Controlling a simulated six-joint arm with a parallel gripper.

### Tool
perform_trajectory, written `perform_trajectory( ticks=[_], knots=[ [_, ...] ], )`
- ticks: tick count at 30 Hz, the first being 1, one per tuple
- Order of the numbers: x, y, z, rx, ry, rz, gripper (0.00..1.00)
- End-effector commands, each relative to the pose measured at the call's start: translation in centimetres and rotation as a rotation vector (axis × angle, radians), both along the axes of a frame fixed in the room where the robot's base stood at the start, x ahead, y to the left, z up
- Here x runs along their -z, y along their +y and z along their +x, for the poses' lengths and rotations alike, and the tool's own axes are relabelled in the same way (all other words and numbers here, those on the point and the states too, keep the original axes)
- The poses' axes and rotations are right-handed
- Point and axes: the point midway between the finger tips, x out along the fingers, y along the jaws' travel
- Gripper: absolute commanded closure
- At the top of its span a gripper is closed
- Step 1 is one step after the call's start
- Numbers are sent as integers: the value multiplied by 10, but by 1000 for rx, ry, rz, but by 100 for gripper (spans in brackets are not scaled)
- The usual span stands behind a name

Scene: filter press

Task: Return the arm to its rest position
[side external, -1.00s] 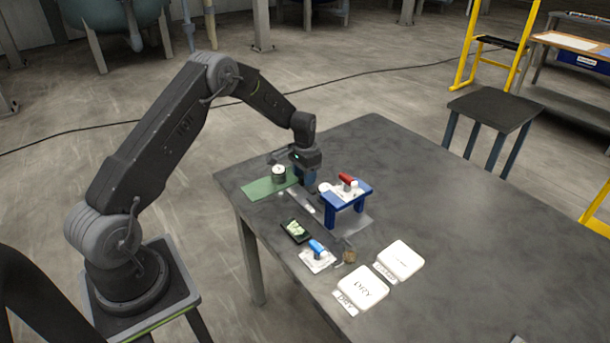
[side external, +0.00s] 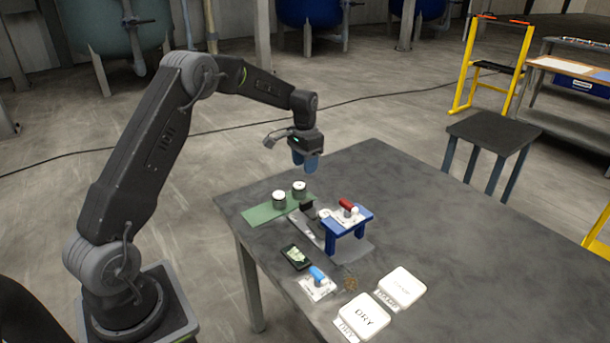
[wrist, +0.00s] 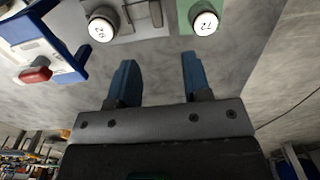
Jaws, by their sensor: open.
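My gripper (side external: 306,167) is raised above the far end of the table. It is open and empty; in the wrist view its two blue fingers (wrist: 156,75) stand apart with nothing between them. The wrist view shows a white-topped canister (wrist: 204,24) on the green mat and another (wrist: 102,26) on the grey plate. The fingers touch neither.
A blue stand (side external: 347,220) carries a red-handled piece (side external: 347,205). Nearer lie a black tray (side external: 295,257), a blue-handled piece (side external: 317,276) and two white pads, one marked DRY (side external: 364,318), the other beside it (side external: 402,284). The table's right side (side external: 480,260) is clear.

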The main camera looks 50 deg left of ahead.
Motion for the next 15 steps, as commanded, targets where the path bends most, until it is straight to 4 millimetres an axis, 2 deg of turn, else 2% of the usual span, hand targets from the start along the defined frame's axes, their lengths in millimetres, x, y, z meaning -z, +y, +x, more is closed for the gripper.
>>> perform_trajectory(
  ticks=[12,15],
  knots=[
    [-6,0,0,0,-1,0,55],
    [-17,-7,-2,1,-13,5,55]
  ],
)
